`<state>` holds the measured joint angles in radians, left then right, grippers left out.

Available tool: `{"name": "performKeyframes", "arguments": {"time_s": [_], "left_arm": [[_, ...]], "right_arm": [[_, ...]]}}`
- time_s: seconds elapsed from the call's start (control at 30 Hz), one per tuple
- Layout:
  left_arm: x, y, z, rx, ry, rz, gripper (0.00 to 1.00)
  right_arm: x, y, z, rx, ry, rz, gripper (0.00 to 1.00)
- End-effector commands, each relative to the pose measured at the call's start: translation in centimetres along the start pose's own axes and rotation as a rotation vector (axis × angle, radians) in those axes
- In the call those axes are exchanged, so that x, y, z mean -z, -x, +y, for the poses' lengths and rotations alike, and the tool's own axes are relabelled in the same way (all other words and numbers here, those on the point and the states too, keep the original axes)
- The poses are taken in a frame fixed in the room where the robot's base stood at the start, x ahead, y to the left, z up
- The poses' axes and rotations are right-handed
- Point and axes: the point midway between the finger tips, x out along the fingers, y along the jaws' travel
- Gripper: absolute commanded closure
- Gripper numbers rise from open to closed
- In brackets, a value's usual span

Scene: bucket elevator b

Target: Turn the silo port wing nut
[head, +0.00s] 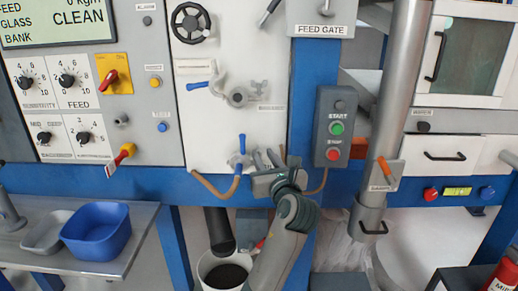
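A round grey metal port (238,97) sits on the white panel in the upper middle of the head view. A small winged metal piece (259,89) at its right side looks like the wing nut, but it is too small to be sure. My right gripper is out of view.
A blue-handled valve (241,150) with a brown hose is just left of my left gripper. The START/STOP box (336,128) and a steel pipe (396,90) stand to the right. A white bucket (225,271) is below. A blue bin (97,231) sits on the left shelf.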

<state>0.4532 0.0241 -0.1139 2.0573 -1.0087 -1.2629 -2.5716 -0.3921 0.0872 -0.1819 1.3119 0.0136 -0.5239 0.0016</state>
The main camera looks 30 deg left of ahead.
Motion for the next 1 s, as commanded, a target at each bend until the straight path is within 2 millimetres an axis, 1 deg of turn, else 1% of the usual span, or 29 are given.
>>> {"name": "performKeyframes", "arguments": {"time_s": [0.03,0.1,0.3,0.5,0.77,0.87,0.9,1.0], "left_arm": [[0.0,-1.0,0.0,-0.003,-0.003,-0.001,0.75],[0.0,-2.1,0.0,-0.001,-0.003,0.000,0.75],[0.0,-4.5,0.0,-0.001,-0.002,0.000,0.75],[0.0,-5.3,0.0,0.000,-0.001,0.000,0.75],[0.0,-5.4,0.0,0.000,-0.001,0.000,0.75],[0.0,-5.4,0.0,0.000,-0.001,0.000,0.96],[0.0,-5.4,0.0,0.000,-0.001,0.000,1.00],[0.0,-5.4,0.0,0.000,-0.001,0.000,1.00]], "right_arm": [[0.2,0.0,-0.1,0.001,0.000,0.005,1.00],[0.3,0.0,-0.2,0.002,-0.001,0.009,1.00],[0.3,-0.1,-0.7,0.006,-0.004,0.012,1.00],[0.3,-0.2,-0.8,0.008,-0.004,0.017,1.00],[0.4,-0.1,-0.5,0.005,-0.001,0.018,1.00],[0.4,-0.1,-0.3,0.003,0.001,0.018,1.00],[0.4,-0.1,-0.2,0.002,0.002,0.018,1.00],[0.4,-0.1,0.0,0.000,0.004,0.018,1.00]]}}
